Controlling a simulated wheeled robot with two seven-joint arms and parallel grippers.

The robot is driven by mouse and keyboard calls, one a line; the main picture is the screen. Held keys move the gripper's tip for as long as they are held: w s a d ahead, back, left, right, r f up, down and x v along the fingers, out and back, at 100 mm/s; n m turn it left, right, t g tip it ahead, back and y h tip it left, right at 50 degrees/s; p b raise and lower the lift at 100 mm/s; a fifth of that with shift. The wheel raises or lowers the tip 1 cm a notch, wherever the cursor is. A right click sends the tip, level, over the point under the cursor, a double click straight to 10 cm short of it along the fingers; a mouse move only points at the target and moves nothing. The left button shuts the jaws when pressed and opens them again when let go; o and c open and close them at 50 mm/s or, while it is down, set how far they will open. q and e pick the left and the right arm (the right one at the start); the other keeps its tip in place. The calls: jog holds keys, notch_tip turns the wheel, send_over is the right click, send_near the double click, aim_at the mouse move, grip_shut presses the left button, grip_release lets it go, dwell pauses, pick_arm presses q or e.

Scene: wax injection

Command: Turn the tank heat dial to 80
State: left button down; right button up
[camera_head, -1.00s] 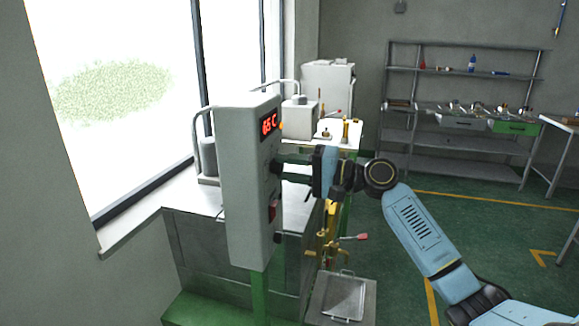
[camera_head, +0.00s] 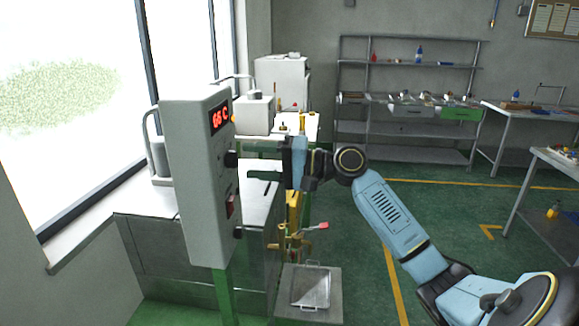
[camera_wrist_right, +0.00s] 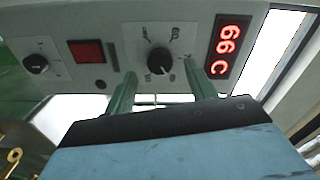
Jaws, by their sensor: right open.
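The tank heat dial is a black round knob (camera_head: 231,159) on the side face of the grey control box (camera_head: 195,180). My left gripper is out of view.
A red switch (camera_wrist_right: 87,52) and a second black knob (camera_wrist_right: 36,63) share the panel. Brass valve parts with a red handle (camera_head: 322,226) stand below my right gripper, above a metal tray (camera_head: 311,288). Open green floor lies to the right.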

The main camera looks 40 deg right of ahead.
jog(key=b+v, duration=0.2)
jog(key=v, duration=0.8)
jog(key=shift+b, duration=0.4)
jog(key=shift+d, duration=0.15)
